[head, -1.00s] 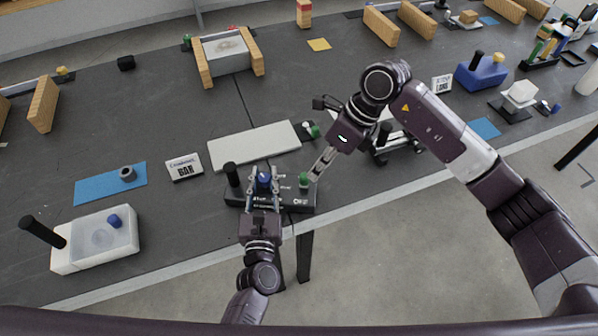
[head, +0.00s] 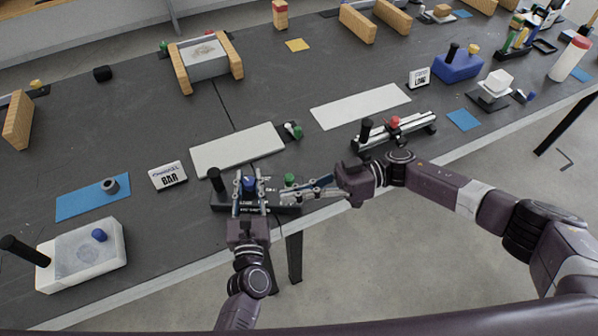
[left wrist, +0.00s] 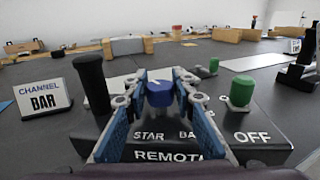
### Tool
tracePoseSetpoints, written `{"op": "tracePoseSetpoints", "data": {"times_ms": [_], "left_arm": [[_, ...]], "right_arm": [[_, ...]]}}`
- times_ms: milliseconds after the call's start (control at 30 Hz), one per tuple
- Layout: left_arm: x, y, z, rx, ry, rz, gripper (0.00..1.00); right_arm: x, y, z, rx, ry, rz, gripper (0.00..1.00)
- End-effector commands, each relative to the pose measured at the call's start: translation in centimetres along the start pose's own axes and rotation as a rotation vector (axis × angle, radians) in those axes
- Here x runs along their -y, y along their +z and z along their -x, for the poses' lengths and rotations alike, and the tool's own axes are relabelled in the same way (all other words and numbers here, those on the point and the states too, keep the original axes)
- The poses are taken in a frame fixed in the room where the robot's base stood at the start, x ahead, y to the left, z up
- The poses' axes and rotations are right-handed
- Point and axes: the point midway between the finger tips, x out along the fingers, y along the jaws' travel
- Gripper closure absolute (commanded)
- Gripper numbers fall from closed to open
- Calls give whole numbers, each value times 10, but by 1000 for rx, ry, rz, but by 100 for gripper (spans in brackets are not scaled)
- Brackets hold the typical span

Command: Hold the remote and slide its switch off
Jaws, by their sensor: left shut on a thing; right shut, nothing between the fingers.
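The remote (head: 223,202) is a black box near the table's front edge, with an upright black handle (left wrist: 92,82), a blue knob (left wrist: 160,94) and a green knob (left wrist: 242,90). White lettering on it includes "REMOT" and "OFF", the latter by the green knob. My left gripper (head: 249,184) is shut on the blue knob, its blue-lined fingers on either side. My right gripper (head: 308,188) is shut and empty, pointing left at the remote's right end, close beside the green knob. I cannot tell whether it touches. It does not show in the left wrist view.
A "Channel BAR" sign (head: 168,175) and a pale flat plate (head: 238,149) lie beyond the remote. A rail device with a red knob (head: 394,122) stands to the right. The floor is open in front of the table edge.

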Motion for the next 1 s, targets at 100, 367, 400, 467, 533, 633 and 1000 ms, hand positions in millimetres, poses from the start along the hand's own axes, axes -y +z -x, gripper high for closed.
{"op": "tracePoseSetpoints", "data": {"times_ms": [100, 367, 400, 467, 533, 633, 1000], "left_arm": [[0, 0, 0, 0, 1, 0, 100], [0, 0, 0, 0, 1, 0, 100], [0, 0, 0, 0, 0, 0, 100], [0, 0, 0, 0, 0, 0, 100], [0, 0, 0, 0, 0, 0, 100], [0, 0, 0, 0, 0, 0, 100], [0, 0, 0, 0, 0, 0, 100]], "right_arm": [[-24, 7, 24, -111, 108, -322, 100], [-76, 28, 89, -391, 284, -924, 100], [-82, 31, 98, -430, 300, -988, 100], [-89, 36, 109, -478, 320, -1068, 100], [-94, 40, 120, -522, 334, -1136, 100], [-99, 43, 129, -560, 347, -1192, 100], [-100, 44, 131, -572, 348, -1209, 100]]}}
